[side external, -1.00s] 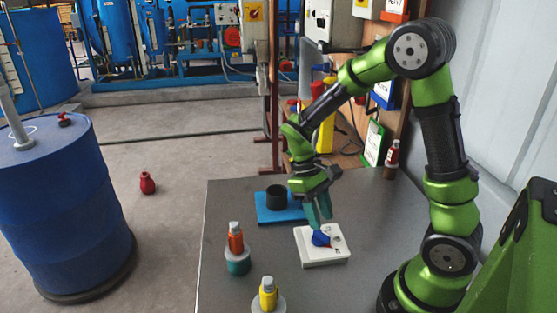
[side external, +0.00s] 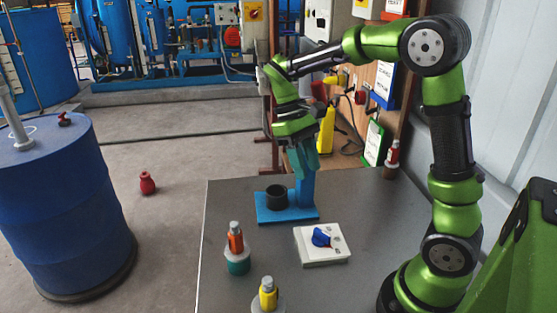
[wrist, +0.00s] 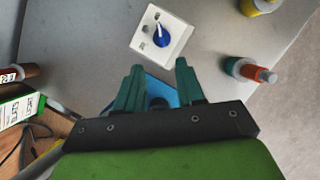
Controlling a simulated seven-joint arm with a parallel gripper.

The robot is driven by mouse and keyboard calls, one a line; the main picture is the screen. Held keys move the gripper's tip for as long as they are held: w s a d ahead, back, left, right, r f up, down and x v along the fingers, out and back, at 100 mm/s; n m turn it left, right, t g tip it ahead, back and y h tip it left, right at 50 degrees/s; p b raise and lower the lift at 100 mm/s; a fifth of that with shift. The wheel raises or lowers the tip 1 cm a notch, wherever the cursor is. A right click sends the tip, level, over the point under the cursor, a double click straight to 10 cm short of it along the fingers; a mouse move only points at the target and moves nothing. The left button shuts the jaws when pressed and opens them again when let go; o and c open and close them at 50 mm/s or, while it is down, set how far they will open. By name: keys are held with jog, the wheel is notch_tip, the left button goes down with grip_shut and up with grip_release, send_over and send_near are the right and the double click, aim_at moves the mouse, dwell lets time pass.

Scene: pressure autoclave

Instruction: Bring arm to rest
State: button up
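My gripper (side external: 302,158) is raised above the table (side external: 365,215), over the blue stand (side external: 308,190) with its black cup (side external: 276,197). In the wrist view my gripper (wrist: 158,85) has its two teal fingers spread apart with nothing between them. The white switch box (side external: 310,250) with a blue knob (side external: 321,238) sits on the table, nearer the camera than the stand and apart from the gripper. The box also shows in the wrist view (wrist: 178,48), beyond the fingertips. The stand is partly hidden behind the gripper there.
An orange bottle (side external: 235,238) and a yellow bottle (side external: 268,294) stand in holders at the table's front left. A red bottle (side external: 393,153) is at the back right, near the wall panel. A blue barrel (side external: 65,215) stands left of the table. The table's middle right is clear.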

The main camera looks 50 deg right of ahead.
jog(key=s+a+r+m+t+y, duration=0.1)
jog(key=s+a+r+m+t, duration=0.1)
jog(key=s+a+r+t, duration=0.3)
jog(key=s+a+t, duration=0.3)
jog(key=t, duration=0.3)
jog(key=shift+s+m+t+y, duration=0.15)
jog(key=shift+m+t+y, duration=0.15)
jog(key=shift+m, duration=0.1)
